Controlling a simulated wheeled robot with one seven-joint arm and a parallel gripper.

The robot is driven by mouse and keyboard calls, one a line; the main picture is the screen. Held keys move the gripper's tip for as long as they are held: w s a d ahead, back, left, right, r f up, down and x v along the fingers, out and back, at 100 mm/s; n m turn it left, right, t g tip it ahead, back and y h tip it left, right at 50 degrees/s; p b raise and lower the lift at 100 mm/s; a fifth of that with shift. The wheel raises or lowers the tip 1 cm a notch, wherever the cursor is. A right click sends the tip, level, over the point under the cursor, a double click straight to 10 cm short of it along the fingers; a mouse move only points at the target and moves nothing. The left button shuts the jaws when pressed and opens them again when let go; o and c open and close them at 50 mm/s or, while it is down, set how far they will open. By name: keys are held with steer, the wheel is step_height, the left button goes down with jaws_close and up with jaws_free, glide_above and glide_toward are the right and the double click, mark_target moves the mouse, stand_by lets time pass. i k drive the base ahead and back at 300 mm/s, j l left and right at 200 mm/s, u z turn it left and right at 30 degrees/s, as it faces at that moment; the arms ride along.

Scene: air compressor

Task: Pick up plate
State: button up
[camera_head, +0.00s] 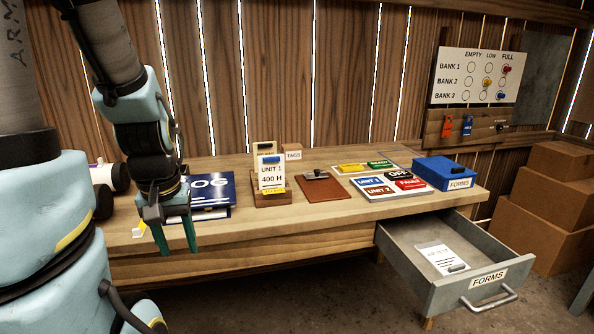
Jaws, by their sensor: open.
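Several coloured plates lie on a pale board (345,170) on the right half of the bench. They include a blue UNIT 1 plate (369,181), a red UNIT 2 plate (378,190), a black OFF plate (398,174), a red plate (410,184) and a green READY plate (380,163). A white card reading UNIT 1 400 H (271,176) stands upright in a wooden holder. I cannot tell which one the task means. My gripper (177,247) is open and empty, pointing down at the bench's front left, well left of the plates.
The wooden bench (300,225) carries a blue LOG book (213,190), a brown clipboard (318,190) and a blue FORMS box (444,173). An open FORMS drawer (405,260) juts out at front right, with a paper inside. Cardboard boxes (545,215) stand at right.

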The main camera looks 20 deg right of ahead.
mark_target(403, 174)
steer(key=l+u, duration=0.25)
steer(key=l, duration=1.2)
steer(key=l+u, duration=0.25)
steer(key=l, duration=1.2)
steer(key=k, duration=0.05)
